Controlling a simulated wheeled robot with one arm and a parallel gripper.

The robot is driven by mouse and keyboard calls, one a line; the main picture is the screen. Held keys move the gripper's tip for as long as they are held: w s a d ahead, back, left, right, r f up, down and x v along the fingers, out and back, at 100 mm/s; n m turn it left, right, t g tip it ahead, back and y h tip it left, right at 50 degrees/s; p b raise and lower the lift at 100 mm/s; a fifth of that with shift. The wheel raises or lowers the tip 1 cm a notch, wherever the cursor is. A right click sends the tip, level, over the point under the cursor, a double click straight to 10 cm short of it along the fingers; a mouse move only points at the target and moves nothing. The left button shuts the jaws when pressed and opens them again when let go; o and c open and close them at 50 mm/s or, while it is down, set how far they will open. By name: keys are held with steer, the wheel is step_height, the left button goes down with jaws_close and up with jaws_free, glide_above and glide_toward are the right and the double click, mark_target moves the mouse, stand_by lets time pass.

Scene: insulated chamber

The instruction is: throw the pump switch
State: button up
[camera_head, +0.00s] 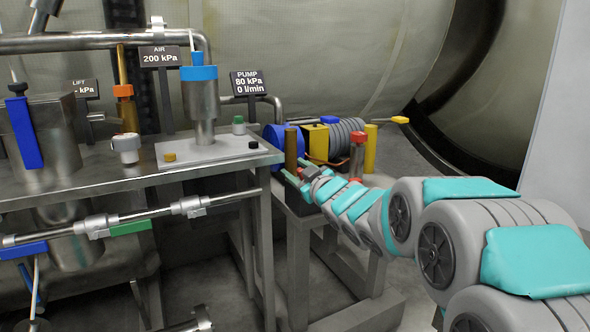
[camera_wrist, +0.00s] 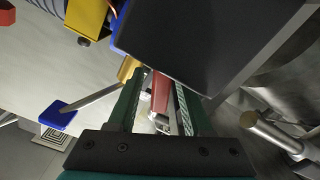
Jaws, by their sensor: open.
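The pump (camera_head: 345,132), with a grey ribbed body, a blue end and a yellow block, stands on a low bench behind the worktable. A sign (camera_head: 247,83) above it reads PUMP, 80 kPa, 0 l/min. My gripper (camera_head: 304,170) is at the near side of the pump bench, partly hidden by my arm. In the wrist view my gripper (camera_wrist: 158,95) has two green fingers apart. A red part (camera_wrist: 160,88) shows between them; I cannot tell whether they touch it. A large dark panel (camera_wrist: 205,40) lies just beyond. I cannot clearly identify the switch.
A blue-ended lever (camera_wrist: 60,114) lies left of the fingers in the wrist view. A red-capped post (camera_head: 357,150) and a brown post (camera_head: 290,150) stand close to my gripper. The metal worktable (camera_head: 100,195) with pipes is to the left.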

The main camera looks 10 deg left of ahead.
steer(key=v, duration=0.7)
steer(key=shift+s+d, duration=0.1)
steer(key=shift+s, duration=0.05)
